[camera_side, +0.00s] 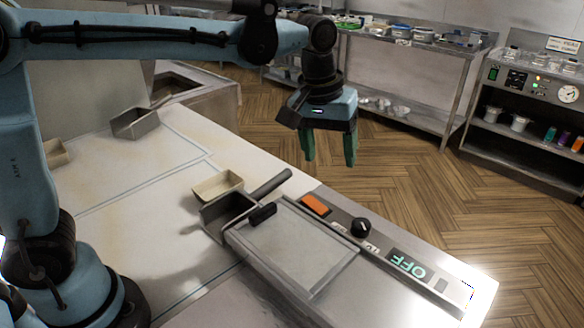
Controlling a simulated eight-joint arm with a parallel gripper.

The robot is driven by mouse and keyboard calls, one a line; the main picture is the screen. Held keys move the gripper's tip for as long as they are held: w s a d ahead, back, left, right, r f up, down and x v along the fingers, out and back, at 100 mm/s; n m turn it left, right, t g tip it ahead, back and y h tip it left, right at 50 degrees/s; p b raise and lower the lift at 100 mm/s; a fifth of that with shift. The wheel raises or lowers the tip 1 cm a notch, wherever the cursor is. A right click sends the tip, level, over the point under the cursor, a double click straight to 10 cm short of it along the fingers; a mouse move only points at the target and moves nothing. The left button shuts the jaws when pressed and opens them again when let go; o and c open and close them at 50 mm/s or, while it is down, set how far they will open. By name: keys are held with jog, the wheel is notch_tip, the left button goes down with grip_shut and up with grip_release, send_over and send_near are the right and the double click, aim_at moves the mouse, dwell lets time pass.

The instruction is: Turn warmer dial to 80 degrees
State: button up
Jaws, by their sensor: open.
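The warmer dial (361,228) is a round black knob on the dark control strip along the edge of the warmer (300,245). To its right on the strip, a display (410,262) reads OFF in green letters, upside down in this view. An orange switch (314,205) sits to the left of the dial. My gripper (330,160) hangs in the air above and a little left of the dial, pointing down. Its two green fingers are apart with nothing between them. It touches nothing.
A metal scoop (228,212) with a dark handle and a beige tray (217,186) stand at the warmer's left corner. Another scoop (135,123) lies farther back on the counter. Shelves (400,100) with containers stand behind. The space around the dial is clear.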

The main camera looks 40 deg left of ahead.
jog(key=n+g, duration=0.1)
jog(key=g, duration=0.1)
send_over(361, 224)
jog(key=a, duration=0.1)
notch_tip(361, 224, down, 3)
jog(key=shift+n, duration=0.3)
jog(key=f, duration=0.8)
jog(key=d+f, duration=0.1)
jog(key=f, duration=0.3)
jog(key=c, duration=1.1)
jog(key=shift+o, duration=0.2)
